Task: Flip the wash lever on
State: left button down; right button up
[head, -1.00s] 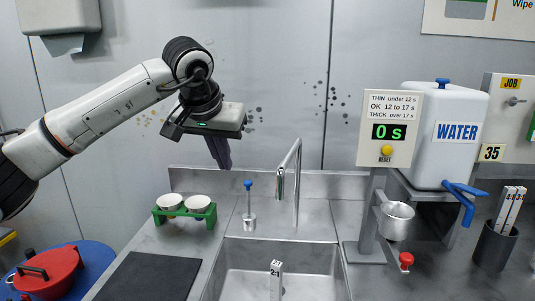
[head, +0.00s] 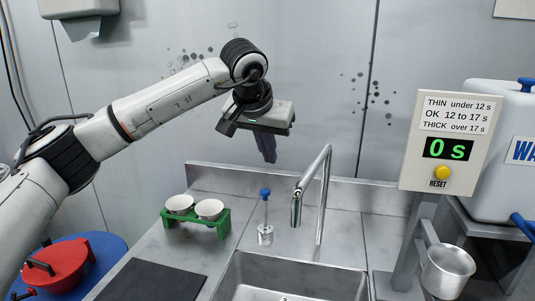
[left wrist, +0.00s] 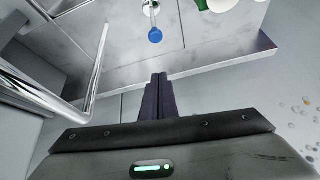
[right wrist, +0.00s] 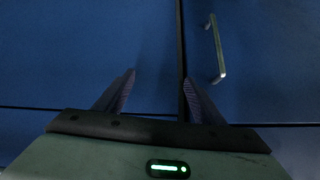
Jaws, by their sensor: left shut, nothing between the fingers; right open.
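A thin lever with a blue ball knob (head: 265,192) stands upright from a metal base on the counter, left of the tap (head: 312,195). I take it as the wash lever. The knob also shows in the left wrist view (left wrist: 155,35), ahead of the fingertips. My left gripper (head: 269,160) is shut and empty, pointing down above the knob in the head view, apart from it. Its fingers also show in the left wrist view (left wrist: 158,80). My right gripper (right wrist: 158,78) is open and empty in front of blue cabinet doors; it is outside the head view.
A green rack (head: 196,229) with two white cups stands left of the lever. The sink (head: 290,262) lies in front of the tap. A timer post (head: 446,145) reading 0 s, a metal cup (head: 447,270) and a water tank (head: 500,160) are at right. A red pot (head: 62,268) is at far left.

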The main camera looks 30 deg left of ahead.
aim_at(265, 210)
pick_arm(q)
jog(key=d+x, duration=0.1)
jog(key=x, duration=0.7)
jog(key=s, duration=0.3)
jog(key=s+p, duration=0.1)
jog(key=shift+s+a+f, duration=0.1)
jog(key=shift+s+a, duration=0.05)
jog(key=shift+a, duration=0.1)
pick_arm(e)
jog(key=shift+w+r, duration=0.35)
jog(key=shift+r, duration=0.45)
jog(key=shift+s+f, duration=0.1)
